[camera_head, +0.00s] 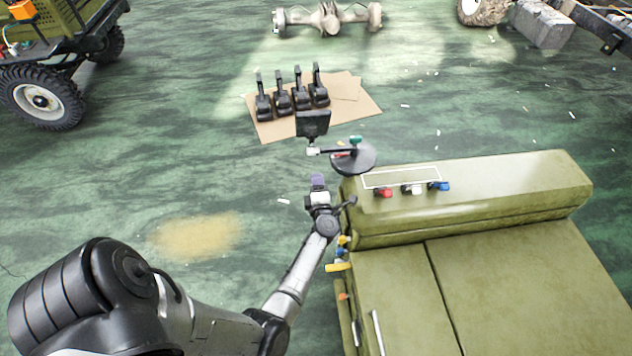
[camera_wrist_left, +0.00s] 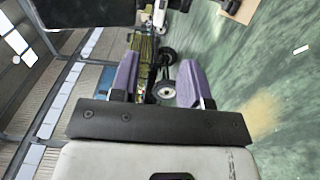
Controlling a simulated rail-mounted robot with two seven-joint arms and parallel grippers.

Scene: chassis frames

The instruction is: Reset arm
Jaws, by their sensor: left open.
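My left arm reaches in from the lower left in the head view, and its gripper (camera_head: 318,182) is held up near the left end of the olive-green cabinet (camera_head: 480,190). In the left wrist view the two purple fingers of the left gripper (camera_wrist_left: 158,85) stand apart with nothing between them. Past the fingers that view shows a vehicle wheel far off. A dark round disc (camera_head: 353,160) and a dark square screen (camera_head: 313,123) are just beyond the gripper in the head view. I cannot tell whether they touch it. My right gripper is not in view.
Red, white and blue pieces (camera_head: 412,189) sit on the cabinet's top ledge. Several black upright devices (camera_head: 292,95) stand on cardboard (camera_head: 345,108) on the floor. A green vehicle (camera_head: 60,50) is at upper left, an axle (camera_head: 328,17) at the back.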

